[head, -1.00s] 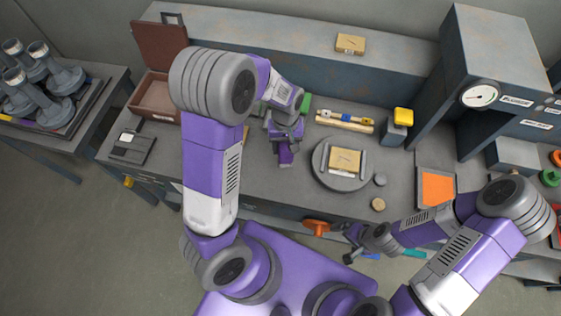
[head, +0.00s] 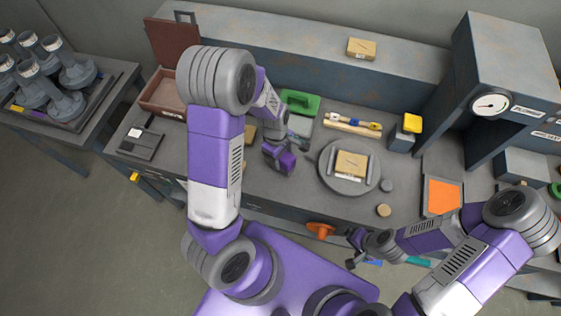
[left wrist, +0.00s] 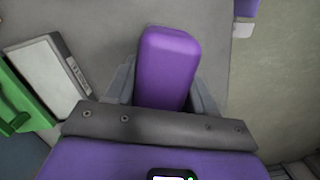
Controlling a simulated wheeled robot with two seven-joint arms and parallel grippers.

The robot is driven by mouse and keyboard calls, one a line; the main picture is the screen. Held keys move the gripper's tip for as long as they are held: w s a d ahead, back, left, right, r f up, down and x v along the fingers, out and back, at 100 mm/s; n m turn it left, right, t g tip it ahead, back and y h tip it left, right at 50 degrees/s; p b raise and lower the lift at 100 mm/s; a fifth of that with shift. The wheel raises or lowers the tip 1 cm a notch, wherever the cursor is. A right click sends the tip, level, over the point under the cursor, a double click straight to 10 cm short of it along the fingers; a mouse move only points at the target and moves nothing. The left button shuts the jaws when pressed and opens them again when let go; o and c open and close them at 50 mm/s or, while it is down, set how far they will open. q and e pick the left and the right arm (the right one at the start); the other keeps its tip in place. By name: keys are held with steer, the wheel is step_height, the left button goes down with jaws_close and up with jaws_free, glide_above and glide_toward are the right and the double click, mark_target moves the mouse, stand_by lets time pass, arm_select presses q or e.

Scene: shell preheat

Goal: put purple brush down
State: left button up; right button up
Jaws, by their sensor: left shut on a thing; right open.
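The purple brush (head: 287,163) is held by my left gripper (head: 279,149) over the grey bench (head: 225,183), left of the round plate. In the left wrist view the purple block of the brush (left wrist: 167,65) sits between the two dark fingers, which are shut on it. Its lower end is hidden behind the gripper body. I cannot tell whether the brush touches the bench. My right gripper (head: 354,248) is open and empty near the front edge of the bench.
A round grey plate (head: 330,181) holds a wooden block (head: 351,165). Brushes (head: 352,124) lie at the back. An open brown box (head: 160,97) stands at the left.

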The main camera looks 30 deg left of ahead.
arm_select(q)
step_height(320, 180, down, 3)
steer(key=shift+r+b, duration=0.15)
steer(key=shift+b, duration=0.2)
steer(key=shift+w+f, duration=0.1)
steer(key=shift+f, duration=0.15)
steer(key=shift+f, duration=0.15)
steer(key=o, duration=1)
